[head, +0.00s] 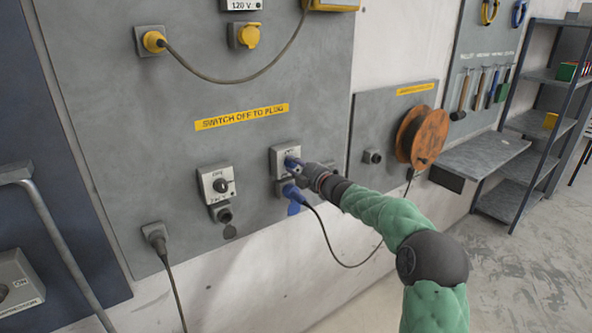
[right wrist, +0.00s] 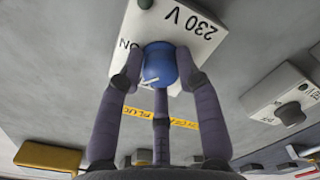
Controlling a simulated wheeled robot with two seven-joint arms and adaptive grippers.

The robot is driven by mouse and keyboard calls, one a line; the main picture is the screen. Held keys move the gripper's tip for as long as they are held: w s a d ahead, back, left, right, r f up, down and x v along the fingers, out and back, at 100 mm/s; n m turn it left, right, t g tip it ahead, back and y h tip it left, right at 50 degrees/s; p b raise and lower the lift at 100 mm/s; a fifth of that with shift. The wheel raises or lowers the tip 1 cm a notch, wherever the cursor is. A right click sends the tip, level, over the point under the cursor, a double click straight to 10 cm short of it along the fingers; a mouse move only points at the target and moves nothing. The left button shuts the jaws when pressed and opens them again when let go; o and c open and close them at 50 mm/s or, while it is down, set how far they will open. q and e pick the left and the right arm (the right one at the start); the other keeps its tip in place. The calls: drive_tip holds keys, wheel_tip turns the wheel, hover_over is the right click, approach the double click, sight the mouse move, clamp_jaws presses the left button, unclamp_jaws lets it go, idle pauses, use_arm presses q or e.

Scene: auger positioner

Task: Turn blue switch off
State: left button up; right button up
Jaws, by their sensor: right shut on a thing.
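The blue switch (right wrist: 160,60) is a round knob on a white 230 V plate (right wrist: 187,22). In the right wrist view, my right gripper (right wrist: 160,75) has its fingers around the knob, shut on it. The letters "ON" show beside the knob, partly covered by a finger. A short white mark on the knob shows near its lower left edge in that view. In the head view, my right gripper (head: 303,168) reaches the switch box (head: 284,152) from the right and hides most of the knob. My left gripper is not in view.
A blue plug (head: 291,192) with a dark cable sits just below the switch box. A grey switch (head: 221,186) is to the left. An orange cable reel (head: 424,138) hangs to the right.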

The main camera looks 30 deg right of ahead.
drive_tip(key=shift+a+n+b, duration=0.2)
drive_tip(key=shift+n+b, duration=1.9)
drive_tip(key=shift+n, duration=2.1)
drive_tip(key=o, duration=0.8)
drive_tip(key=shift+f, duration=0.1)
drive_tip(key=o, duration=0.3)
drive_tip(key=shift+w+a, duration=0.15)
